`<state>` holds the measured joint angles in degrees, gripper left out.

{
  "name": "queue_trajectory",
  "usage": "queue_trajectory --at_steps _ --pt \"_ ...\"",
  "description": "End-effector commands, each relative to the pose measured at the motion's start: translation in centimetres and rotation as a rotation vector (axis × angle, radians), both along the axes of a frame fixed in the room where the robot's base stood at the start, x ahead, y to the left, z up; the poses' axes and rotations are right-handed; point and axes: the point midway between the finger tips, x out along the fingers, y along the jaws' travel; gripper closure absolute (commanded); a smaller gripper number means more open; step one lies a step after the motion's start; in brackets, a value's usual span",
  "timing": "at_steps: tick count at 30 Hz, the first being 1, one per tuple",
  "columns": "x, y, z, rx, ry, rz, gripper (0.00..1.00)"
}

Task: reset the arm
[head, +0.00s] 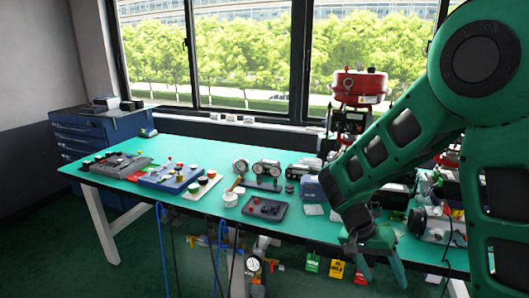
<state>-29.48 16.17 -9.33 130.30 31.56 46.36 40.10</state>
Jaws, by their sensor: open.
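My green arm fills the right side of the head view. It reaches down and to the left from the top right. My gripper (374,256) hangs at the front edge of the table (225,150), right of the middle. Its jaws are apart, and I see nothing held between them. The arm hides part of the table's right side and some equipment there. A red-topped valve actuator (358,86) stands behind the arm.
Control boxes with buttons (172,178) lie on the table's left. Gauges (266,168) and a dark tray (264,208) lie near the middle. A motor-like unit (437,224) stands at the right. Coloured tags (336,268) hang below the front edge. A blue drawer cabinet (85,138) stands at left.

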Motion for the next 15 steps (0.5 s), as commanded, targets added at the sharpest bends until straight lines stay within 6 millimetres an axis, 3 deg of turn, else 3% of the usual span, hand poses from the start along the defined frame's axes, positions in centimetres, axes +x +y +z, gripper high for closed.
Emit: queue_trajectory --at_steps 1,6,15 --pt "-0.9 -1.5 1.1 0.036 0.005 -0.014 0.36" --pt "-4.4 -5.2 4.0 0.154 0.028 -0.017 0.36" --pt "-11.8 -9.5 7.9 0.344 0.010 0.019 0.36"
